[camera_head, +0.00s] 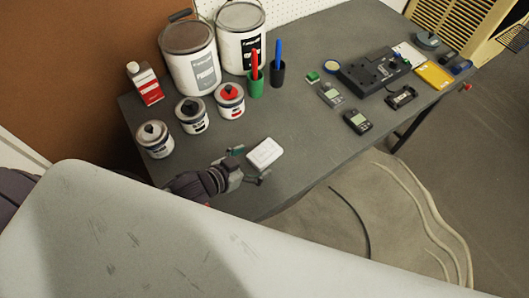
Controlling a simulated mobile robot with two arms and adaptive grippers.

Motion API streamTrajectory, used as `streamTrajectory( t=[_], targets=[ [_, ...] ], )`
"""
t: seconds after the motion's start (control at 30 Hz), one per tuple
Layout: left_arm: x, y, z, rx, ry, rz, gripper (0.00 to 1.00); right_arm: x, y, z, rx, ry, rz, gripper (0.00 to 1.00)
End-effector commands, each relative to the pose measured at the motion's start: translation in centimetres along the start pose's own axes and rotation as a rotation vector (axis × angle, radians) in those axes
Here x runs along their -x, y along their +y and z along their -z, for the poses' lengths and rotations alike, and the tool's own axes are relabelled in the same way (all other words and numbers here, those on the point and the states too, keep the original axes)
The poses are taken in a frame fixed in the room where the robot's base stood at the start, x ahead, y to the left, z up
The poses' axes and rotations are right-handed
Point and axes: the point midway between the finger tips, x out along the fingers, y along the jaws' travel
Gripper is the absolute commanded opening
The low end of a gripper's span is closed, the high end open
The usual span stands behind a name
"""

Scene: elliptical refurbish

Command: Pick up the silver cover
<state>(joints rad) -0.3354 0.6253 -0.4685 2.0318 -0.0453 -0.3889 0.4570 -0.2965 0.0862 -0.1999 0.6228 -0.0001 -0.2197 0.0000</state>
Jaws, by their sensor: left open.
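The silver cover appears to be the small pale rounded block (265,153) lying near the front edge of the grey table. My left gripper (251,165) is open just left of and in front of the cover, with its fingers spread toward the cover's near end. I cannot tell whether a finger touches it. The cover looks at rest on the table. My right gripper is not in view.
Small paint cans (191,114) stand behind and left of my left gripper, with large cans (189,60) at the back. A green pen cup (256,84) is behind the cover. A black device (374,72) and handheld meters (357,121) lie right.

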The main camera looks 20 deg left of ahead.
Motion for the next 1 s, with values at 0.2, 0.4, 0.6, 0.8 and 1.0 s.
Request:
streamTrajectory(
  t=[0.2, 0.4, 0.6, 0.8, 1.0],
  targets=[
    [-3.3, -0.5, 0.6, -0.001, 0.002, 0.001, 0.95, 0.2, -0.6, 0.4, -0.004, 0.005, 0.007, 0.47],
    [-4.3, -0.5, 0.5, -0.001, 0.001, 0.000, 0.95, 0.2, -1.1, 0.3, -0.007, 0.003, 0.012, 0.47],
    [-4.3, -0.5, 0.5, -0.001, 0.001, 0.000, 0.86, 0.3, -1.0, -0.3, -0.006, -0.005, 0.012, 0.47],
    [-4.2, -0.5, 0.5, -0.001, 0.001, 0.001, 0.53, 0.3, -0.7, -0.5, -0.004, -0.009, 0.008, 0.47],
    [-4.2, -0.5, 0.5, -0.001, 0.001, 0.001, 0.20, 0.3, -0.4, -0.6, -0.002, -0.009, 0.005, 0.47]
  ],
)
